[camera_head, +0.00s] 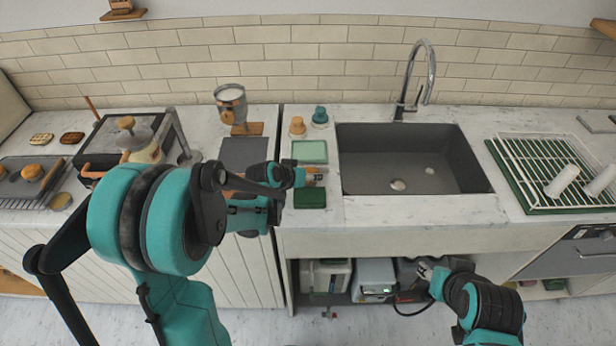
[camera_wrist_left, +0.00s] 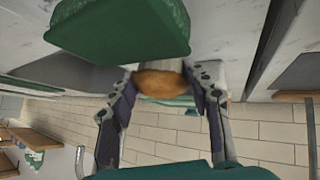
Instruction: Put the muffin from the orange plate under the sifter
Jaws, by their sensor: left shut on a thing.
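The muffin (camera_wrist_left: 160,82) is golden brown and sits between both fingers of my left gripper (camera_wrist_left: 163,92), which is shut on it. In the head view my left gripper (camera_head: 312,175) is over the counter just left of the sink, and the muffin is hardly visible there. The sifter (camera_head: 231,101) is a silver cup with white contents, standing upright at the back of the counter, up and left of the gripper. The orange plate cannot be made out clearly; my left arm covers much of that area. My right gripper (camera_head: 428,272) is low, in front of the open shelf.
A dark green block (camera_head: 310,197) lies close to my left gripper, and a pale green tray (camera_head: 309,151) is behind it. A dark mat (camera_head: 243,151) lies in front of the sifter.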

